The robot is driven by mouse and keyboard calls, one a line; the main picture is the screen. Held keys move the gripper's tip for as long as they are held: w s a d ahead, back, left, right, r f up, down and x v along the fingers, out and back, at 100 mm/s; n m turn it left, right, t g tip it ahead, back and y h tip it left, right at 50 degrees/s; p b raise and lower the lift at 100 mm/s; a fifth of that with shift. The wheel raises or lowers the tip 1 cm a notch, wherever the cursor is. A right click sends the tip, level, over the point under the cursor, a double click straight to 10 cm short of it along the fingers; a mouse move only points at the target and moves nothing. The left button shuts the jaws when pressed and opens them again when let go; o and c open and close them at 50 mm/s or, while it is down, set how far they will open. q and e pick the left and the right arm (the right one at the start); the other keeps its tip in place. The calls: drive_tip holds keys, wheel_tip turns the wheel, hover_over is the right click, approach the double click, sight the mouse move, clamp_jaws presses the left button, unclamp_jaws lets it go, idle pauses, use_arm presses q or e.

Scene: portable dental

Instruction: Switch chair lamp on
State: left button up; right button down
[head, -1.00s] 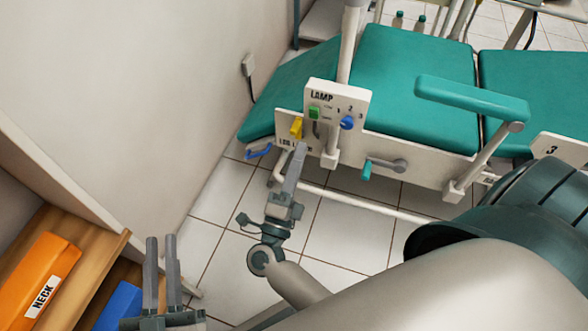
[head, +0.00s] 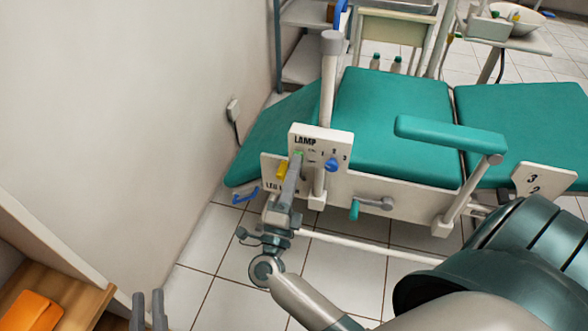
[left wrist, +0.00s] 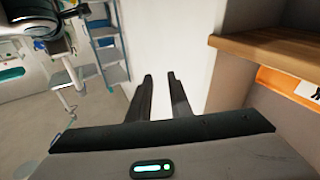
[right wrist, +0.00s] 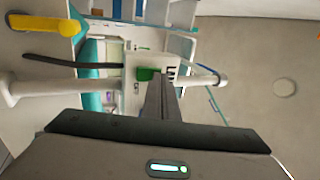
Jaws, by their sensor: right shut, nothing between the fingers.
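The white LAMP panel (head: 337,143) stands on the side of the green dental chair (head: 395,115). It carries a green switch (head: 299,153) and a blue knob (head: 332,165). My right gripper (head: 297,160) is shut and empty, with its fingertips at the green switch, covering most of it in the head view. In the right wrist view the green switch (right wrist: 147,74) shows right beside the fingertips (right wrist: 160,76); I cannot tell whether they touch. My left gripper (head: 148,297) is open and empty at the lower left, far from the panel; its fingers (left wrist: 160,78) are apart.
A yellow switch (head: 282,170) and a blue lever (head: 245,195) are just left of the panel. A teal-handled crank (head: 355,208) and an armrest (head: 450,135) are to the right. A wooden shelf (head: 75,290) with an orange item (head: 32,312) is at lower left.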

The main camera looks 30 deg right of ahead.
drive_tip(key=shift+w+d+r+g+p, duration=0.15)
drive_tip(key=shift+r+g+p, duration=0.2)
drive_tip(key=shift+p, duration=0.75)
use_arm(q)
wheel_tip(320, 180, down, 7)
drive_tip(key=a+g+y, duration=0.1)
drive_tip(key=g, duration=0.3)
drive_tip(key=shift+a, duration=0.15)
use_arm(e)
drive_tip(key=shift+f, duration=0.2)
